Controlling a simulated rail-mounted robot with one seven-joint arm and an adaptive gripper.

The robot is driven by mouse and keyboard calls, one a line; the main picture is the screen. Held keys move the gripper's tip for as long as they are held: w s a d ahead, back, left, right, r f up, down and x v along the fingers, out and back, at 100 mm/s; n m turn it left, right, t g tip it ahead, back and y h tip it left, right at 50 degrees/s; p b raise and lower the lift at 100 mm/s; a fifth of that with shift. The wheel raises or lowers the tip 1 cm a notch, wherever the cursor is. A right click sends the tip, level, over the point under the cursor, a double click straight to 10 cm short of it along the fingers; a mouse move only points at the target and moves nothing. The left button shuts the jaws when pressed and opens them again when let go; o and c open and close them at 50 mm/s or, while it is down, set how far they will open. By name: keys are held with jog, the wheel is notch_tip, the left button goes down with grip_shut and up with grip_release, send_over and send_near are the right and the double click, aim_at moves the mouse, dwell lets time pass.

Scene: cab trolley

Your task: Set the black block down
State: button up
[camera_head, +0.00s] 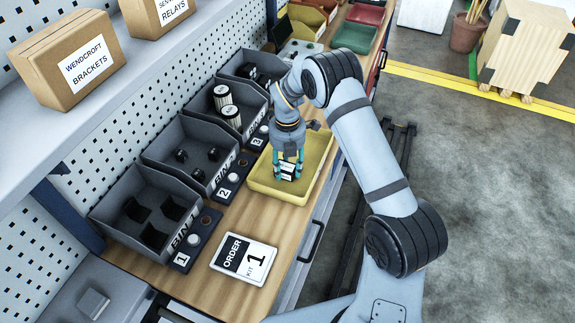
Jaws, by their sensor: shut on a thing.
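My gripper (288,170) has teal fingers and points down inside the yellow tray (276,193) on the wooden bench. It is shut on a small dark thing between the fingertips, which I take to be the black block; it is mostly hidden by the fingers. A black-and-white patch shows at the fingertips, too small to read. I cannot tell whether the block touches the tray floor. Bin 2 (222,172), left of the tray, holds several small black blocks (197,175).
Bin 1 (187,230) holds black pieces, and bin 3 (254,122) holds black-and-white cylinders. An order card (244,259) lies on the bench in front of the tray. Numbered button boxes (194,240) line the bins' fronts. Cardboard boxes (67,59) stand on the shelf above.

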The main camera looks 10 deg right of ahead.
aim_at(287, 167)
jog(key=shift+f, duration=0.15)
jog(key=shift+f, duration=0.1)
jog(key=shift+f, duration=0.15)
jog(key=o, duration=1.2)
jog(key=shift+o, duration=0.2)
notch_tip(287, 167, up, 12)
jog(key=b, duration=0.2)
jog(key=shift+r+b, duration=0.25)
jog(key=shift+b, duration=0.1)
